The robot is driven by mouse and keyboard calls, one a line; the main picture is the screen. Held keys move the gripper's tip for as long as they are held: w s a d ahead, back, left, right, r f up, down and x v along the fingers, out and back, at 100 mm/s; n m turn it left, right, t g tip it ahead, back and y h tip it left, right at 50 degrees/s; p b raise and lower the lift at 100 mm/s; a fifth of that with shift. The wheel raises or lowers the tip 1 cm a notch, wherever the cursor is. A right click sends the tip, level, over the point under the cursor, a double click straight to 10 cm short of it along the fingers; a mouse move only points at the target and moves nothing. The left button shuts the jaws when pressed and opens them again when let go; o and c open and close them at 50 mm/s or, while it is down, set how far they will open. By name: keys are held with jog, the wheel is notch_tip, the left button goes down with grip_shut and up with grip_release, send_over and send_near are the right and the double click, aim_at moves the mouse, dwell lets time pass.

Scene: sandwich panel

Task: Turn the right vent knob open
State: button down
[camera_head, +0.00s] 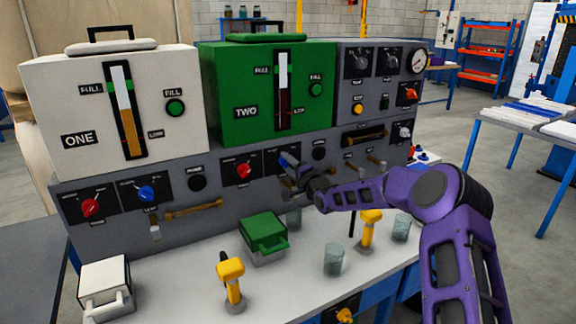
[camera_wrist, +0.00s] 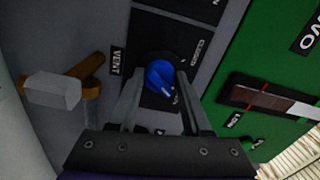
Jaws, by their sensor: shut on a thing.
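The right vent knob (camera_wrist: 160,77) is blue and sits on a black plate marked VENT and CLOSED in the wrist view. My gripper (camera_wrist: 159,83) has one finger on each side of it and is shut on it. A white pointer mark shows at the knob's lower right edge. In the head view my gripper (camera_head: 291,165) is at the panel below the green TWO unit (camera_head: 240,110), covering most of this knob. The left vent knob (camera_head: 147,193), also blue, is on the panel below the white ONE unit (camera_head: 65,105).
A red knob (camera_head: 243,171) is just left of my gripper. On the white bench stand a green box (camera_head: 263,240), yellow-topped taps (camera_head: 231,268) and glass beakers (camera_head: 334,259). A brown-handled valve (camera_wrist: 85,70) is left of the knob in the wrist view.

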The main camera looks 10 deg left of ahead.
jog(key=shift+m, duration=0.8)
jog(key=shift+c, duration=1.8)
grip_release()
jog(key=v, duration=1.7)
jog(key=shift+s+p, duration=0.2)
jog(key=shift+p, duration=0.15)
jog(key=shift+d, duration=0.1)
